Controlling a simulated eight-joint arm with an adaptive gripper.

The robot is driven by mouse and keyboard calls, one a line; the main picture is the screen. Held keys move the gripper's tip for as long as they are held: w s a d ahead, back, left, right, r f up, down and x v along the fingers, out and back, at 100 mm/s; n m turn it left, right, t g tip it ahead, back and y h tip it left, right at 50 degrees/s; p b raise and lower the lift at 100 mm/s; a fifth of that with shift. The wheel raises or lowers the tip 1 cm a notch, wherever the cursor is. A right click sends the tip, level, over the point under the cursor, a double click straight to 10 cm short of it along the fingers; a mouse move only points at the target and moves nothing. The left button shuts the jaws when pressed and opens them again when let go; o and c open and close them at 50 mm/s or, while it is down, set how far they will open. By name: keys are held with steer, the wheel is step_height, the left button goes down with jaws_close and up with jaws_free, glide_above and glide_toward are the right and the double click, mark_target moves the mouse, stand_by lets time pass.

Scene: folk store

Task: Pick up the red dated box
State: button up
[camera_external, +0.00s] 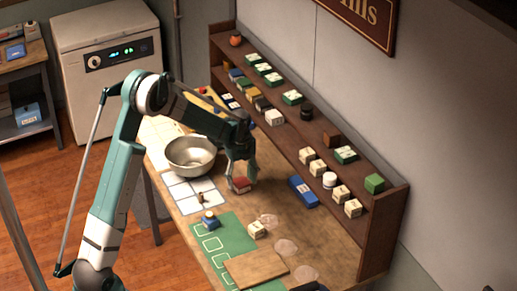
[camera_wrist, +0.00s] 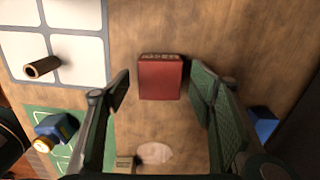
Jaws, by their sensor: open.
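The red box (camera_wrist: 160,79) lies on the wooden table between and just beyond my open fingers in the wrist view. Dark marks show along its upper edge; I cannot read them. In the external view the red box (camera_external: 241,185) is directly below my gripper (camera_external: 241,172), next to the white grid sheet. My gripper (camera_wrist: 160,92) is open and empty, with one finger on each side of the box in the wrist view. I cannot tell whether a finger touches it.
A metal bowl (camera_external: 190,156) stands close to the left of my gripper. A blue box (camera_external: 303,192) lies to the right, near a shelf (camera_external: 385,225) with several small boxes. A green mat (camera_external: 228,240), a blue jar (camera_external: 210,220) and a small cylinder (camera_wrist: 42,67) are nearby.

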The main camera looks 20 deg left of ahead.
steer(key=shift+f, duration=1.15)
steer(key=c, duration=1)
